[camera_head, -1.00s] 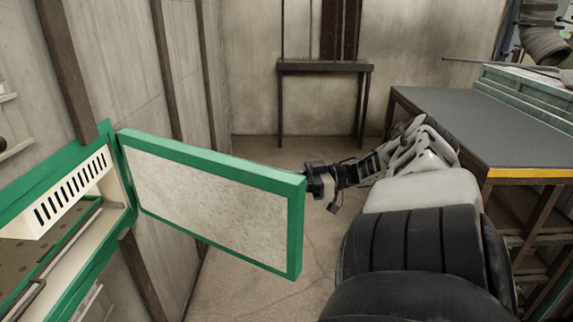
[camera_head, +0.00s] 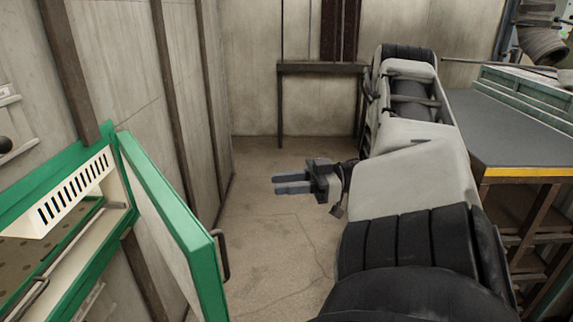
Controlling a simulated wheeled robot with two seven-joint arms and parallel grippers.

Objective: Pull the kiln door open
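The kiln (camera_head: 50,190) stands at the left with a green frame, a slotted cream panel and an open front. Its green-rimmed door (camera_head: 178,222) is swung wide open, hinged at the kiln's right side, with its edge toward me. A dark handle (camera_head: 224,256) shows on the door's outer side. My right gripper (camera_head: 276,184) is to the right of the door, clear of it and of the handle. Its two fingers point left, slightly apart, with nothing between them. My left gripper is not in view.
A grey-topped workbench (camera_head: 520,130) with a yellow front edge stands at the right, close to my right arm. A narrow dark table (camera_head: 310,68) is against the back wall. The floor between door and arm is clear.

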